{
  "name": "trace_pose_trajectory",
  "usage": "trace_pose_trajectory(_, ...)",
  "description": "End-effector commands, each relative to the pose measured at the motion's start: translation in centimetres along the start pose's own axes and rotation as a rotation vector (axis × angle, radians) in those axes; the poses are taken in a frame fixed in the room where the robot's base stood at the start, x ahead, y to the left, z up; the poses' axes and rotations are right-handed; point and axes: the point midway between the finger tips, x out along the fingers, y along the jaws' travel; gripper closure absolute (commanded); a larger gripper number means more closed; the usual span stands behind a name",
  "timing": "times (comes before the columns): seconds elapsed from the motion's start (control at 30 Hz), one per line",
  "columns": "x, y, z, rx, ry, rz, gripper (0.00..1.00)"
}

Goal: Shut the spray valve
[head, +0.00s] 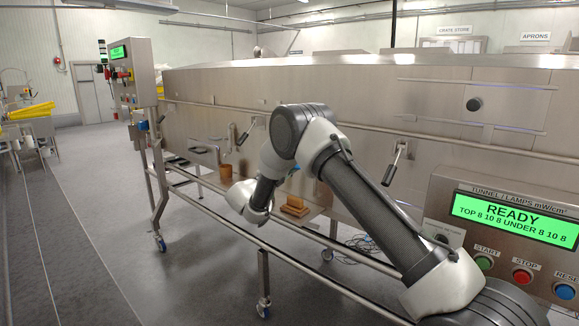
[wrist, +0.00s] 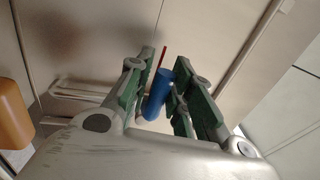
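In the wrist view a blue cylindrical grip (wrist: 158,96), which looks like the spray valve's handle, lies between the fingers of my gripper (wrist: 165,65). A thin red rod (wrist: 162,57) shows just beyond its upper end. The green-padded fingers stand apart, wider than the grip. The grip looks close to the right finger; I cannot tell whether it touches. The valve body is not clear. In the head view my arm reaches to the tunnel's side and my fingers are hidden.
The steel tunnel (head: 350,100) runs along the back, with latch handles (head: 395,163) on its side. A rail (head: 225,232) runs low in front. A control box (head: 500,235) reading READY stands at right. An orange-brown object (wrist: 15,115) is left of my gripper.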

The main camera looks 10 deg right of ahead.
Motion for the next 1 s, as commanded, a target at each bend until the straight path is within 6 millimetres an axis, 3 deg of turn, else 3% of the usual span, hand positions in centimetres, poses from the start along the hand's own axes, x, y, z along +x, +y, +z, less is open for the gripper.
trace_pose_trajectory(0.47,-0.7,-0.1,0.0,0.002,0.0,-0.001,0.62)
trace_pose_trajectory(0.8,-7.9,-0.1,0.1,0.001,-0.003,-0.001,0.62)
trace_pose_trajectory(1.0,-11.0,0.0,0.1,0.001,0.0,-0.001,0.62)
